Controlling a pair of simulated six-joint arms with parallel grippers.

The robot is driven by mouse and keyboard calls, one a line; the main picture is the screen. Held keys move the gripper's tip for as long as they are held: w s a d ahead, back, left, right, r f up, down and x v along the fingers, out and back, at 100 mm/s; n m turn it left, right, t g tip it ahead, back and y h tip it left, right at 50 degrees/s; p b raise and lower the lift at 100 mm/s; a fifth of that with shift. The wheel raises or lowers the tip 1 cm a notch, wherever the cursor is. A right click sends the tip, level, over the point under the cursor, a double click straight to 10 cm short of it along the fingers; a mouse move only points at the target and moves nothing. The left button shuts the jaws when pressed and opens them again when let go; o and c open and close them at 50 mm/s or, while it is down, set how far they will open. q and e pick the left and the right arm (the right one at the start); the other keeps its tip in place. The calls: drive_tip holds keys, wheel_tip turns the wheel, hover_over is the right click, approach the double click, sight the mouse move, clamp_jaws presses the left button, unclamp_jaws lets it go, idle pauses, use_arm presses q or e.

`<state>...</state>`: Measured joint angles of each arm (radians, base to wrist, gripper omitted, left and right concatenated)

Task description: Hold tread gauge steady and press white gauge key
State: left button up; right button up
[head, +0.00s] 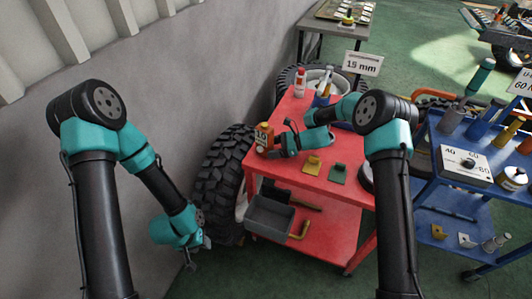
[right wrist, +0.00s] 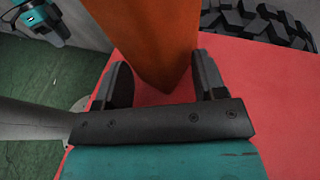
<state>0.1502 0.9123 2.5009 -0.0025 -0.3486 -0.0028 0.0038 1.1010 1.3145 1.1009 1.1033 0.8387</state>
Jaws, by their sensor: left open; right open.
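An orange block-like device with a dark face and light digits, apparently the tread gauge (head: 264,138), stands upright at the left edge of the red cart's top. My right gripper (head: 275,146) is open at it. In the right wrist view the gauge's orange body (right wrist: 158,45) is between the open fingers of the right gripper (right wrist: 165,80), with a gap at the left finger. I cannot make out the white key. My left gripper (head: 200,245) is open and low by the big tyre, apart from the gauge; my left arm also shows in the right wrist view (right wrist: 45,22).
The red cart (head: 330,198) carries a yellow piece (head: 312,165), a green piece (head: 338,173) and bottles at the back. A grey bin (head: 270,216) sits on its lower shelf. A big tyre (head: 222,165) stands left of it. A blue cart (head: 436,160) stands right.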

drive_tip(key=shift+c, duration=0.4)
drive_tip(key=c, duration=0.4)
idle(0.7)
use_arm(q)
clamp_jaws()
idle(1.6)
